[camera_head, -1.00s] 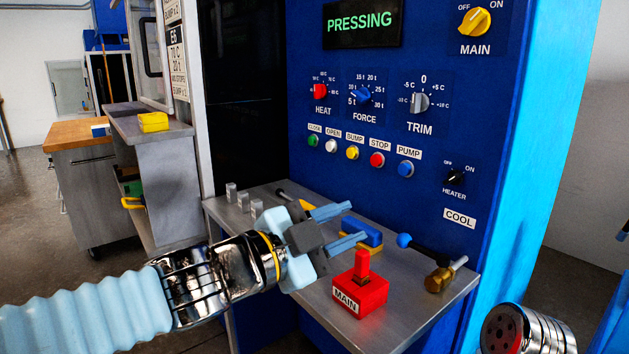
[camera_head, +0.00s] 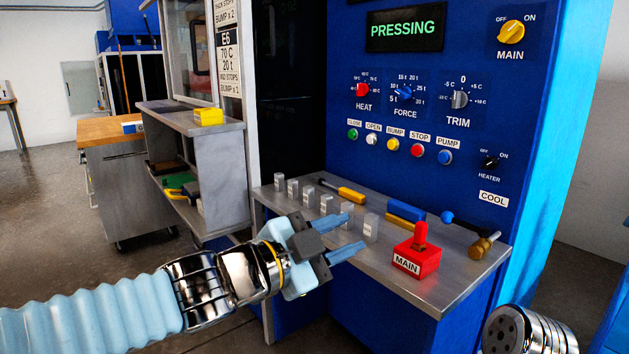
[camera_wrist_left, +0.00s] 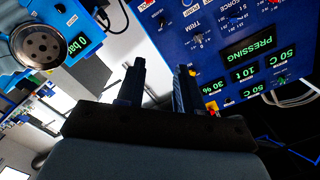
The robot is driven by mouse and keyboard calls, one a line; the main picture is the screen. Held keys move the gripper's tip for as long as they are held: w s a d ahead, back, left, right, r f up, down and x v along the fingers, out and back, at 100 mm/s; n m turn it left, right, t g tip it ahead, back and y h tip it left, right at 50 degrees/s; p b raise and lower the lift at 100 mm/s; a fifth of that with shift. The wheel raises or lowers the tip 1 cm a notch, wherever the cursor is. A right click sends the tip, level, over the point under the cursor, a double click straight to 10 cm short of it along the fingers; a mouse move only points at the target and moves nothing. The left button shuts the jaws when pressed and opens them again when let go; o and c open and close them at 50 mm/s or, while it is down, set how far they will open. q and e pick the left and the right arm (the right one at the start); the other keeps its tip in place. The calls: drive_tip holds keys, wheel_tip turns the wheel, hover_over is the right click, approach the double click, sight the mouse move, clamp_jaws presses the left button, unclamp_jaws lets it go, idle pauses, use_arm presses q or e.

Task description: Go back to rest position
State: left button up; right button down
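My left gripper (camera_head: 348,237) is open and empty, in front of the grey shelf (camera_head: 345,262) of the blue press. Its two blue fingers are apart, also in the left wrist view (camera_wrist_left: 160,85). No object is between them. The press panel (camera_head: 425,140) stands behind, its display (camera_head: 405,27) reading PRESSING. The red MAIN lever block (camera_head: 416,262) sits on the shelf to the right of the fingers, apart from them. My right gripper is not in view.
A side bench with a yellow box (camera_head: 208,116) stands left. Open floor (camera_head: 50,220) lies at far left.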

use_arm(q)
drive_tip(key=w+a+f+n+g+y, duration=0.1)
drive_tip(key=w+f+n+y, duration=0.15)
drive_tip(key=f, duration=0.65)
drive_tip(key=w+a+f+n+y, duration=0.1)
drive_tip(key=w+f+n, duration=0.3)
drive_tip(key=f, duration=0.6)
drive_tip(key=s+a+f+n+g+y, duration=0.1)
drive_tip(key=a+f+n+g, duration=0.15)
drive_tip(key=f, duration=0.75)
drive_tip(key=a+f+n+g+y, duration=0.1)
drive_tip(key=a+f+n+y, duration=0.15)
drive_tip(key=f, duration=0.75)
drive_tip(key=s+a+f+n+g+y, duration=0.1)
drive_tip(key=s+a+f+n+g, duration=0.2)
drive_tip(key=s+f, duration=0.6)
drive_tip(key=s+a+f+n+g+y, duration=0.1)
drive_tip(key=s+a+f+n+g, duration=0.2)
drive_tip(key=s+f+n, duration=0.3)
drive_tip(key=s+a+f, duration=0.1)
drive_tip(key=s+f, duration=0.3)
drive_tip(key=f, duration=0.3)
drive_tip(key=shift+f, duration=0.15)
